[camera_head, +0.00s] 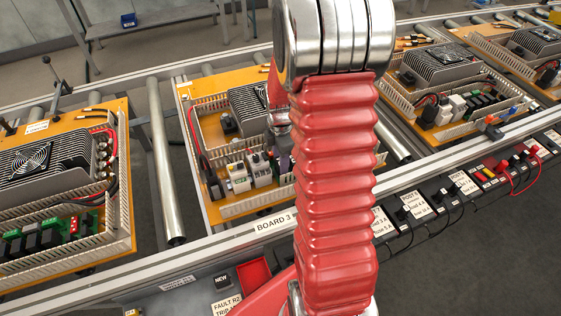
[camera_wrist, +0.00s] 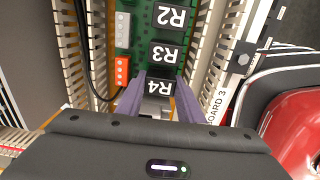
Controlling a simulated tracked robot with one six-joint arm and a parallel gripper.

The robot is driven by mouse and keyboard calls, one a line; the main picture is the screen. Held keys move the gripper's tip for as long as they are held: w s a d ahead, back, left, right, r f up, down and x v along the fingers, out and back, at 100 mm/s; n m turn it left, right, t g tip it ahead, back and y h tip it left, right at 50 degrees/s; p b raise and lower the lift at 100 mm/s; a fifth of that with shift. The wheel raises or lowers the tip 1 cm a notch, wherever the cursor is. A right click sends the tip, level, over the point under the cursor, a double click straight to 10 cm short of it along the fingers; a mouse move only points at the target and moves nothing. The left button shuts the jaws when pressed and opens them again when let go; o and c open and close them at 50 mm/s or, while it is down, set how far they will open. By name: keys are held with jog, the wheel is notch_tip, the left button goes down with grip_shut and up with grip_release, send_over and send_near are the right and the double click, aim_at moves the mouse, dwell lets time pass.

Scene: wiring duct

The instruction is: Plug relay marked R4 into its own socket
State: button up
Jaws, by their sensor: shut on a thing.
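The relay marked R4 (camera_wrist: 158,87) is black with a white label. It stands at the near end of a row on a green circuit board (camera_wrist: 141,45), in line with relays R3 (camera_wrist: 163,54) and R2 (camera_wrist: 170,18). My gripper (camera_wrist: 160,92) has its two purple-grey fingers on either side of R4 and is shut on it. Whether R4 sits fully in a socket cannot be told; its underside is hidden. In the head view my red arm covers much of the board marked BOARD 3 (camera_head: 213,101).
Slotted duct walls (camera_wrist: 85,45) (camera_wrist: 205,45) run close along both sides of the relay row. An orange terminal block (camera_wrist: 122,72) stands left of R4. Below the board in the head view are a red tray (camera_head: 253,274) and a NEW label (camera_head: 221,280).

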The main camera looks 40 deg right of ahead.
jog(key=shift+f, duration=0.25)
jog(key=o, duration=0.9)
jog(key=shift+r, duration=2.5)
jog(key=shift+o, duration=0.2)
jog(key=o, duration=0.5)
jog(key=shift+c, duration=0.2)
